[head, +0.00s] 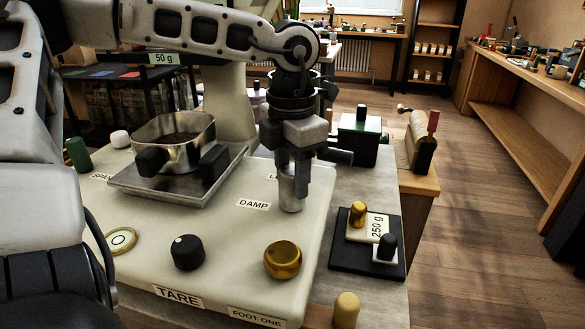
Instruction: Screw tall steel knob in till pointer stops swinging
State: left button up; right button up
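The tall steel knob (291,194) stands upright on the cream scale top, beside the "DAMP" label (254,204). My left gripper (293,180) comes down over it from above, with its fingers around the knob's upper part. The fingers look closed against it, and the knob's top is hidden between them. The pointer is not clearly visible in the head view.
A metal pan (178,148) of dark grains sits on a steel plate. A black knob (188,252) and a brass knob (283,259) stand on the scale's front. A black tray (350,262) with small weights lies to the right.

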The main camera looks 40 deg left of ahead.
aim_at(292, 170)
pick_arm(q)
jog(key=m, duration=0.2)
jog(key=shift+m, duration=0.3)
jog(key=m, duration=0.3)
jog(key=o, duration=1)
jog(key=shift+r+p, duration=1.35)
jog(key=shift+r, duration=1.15)
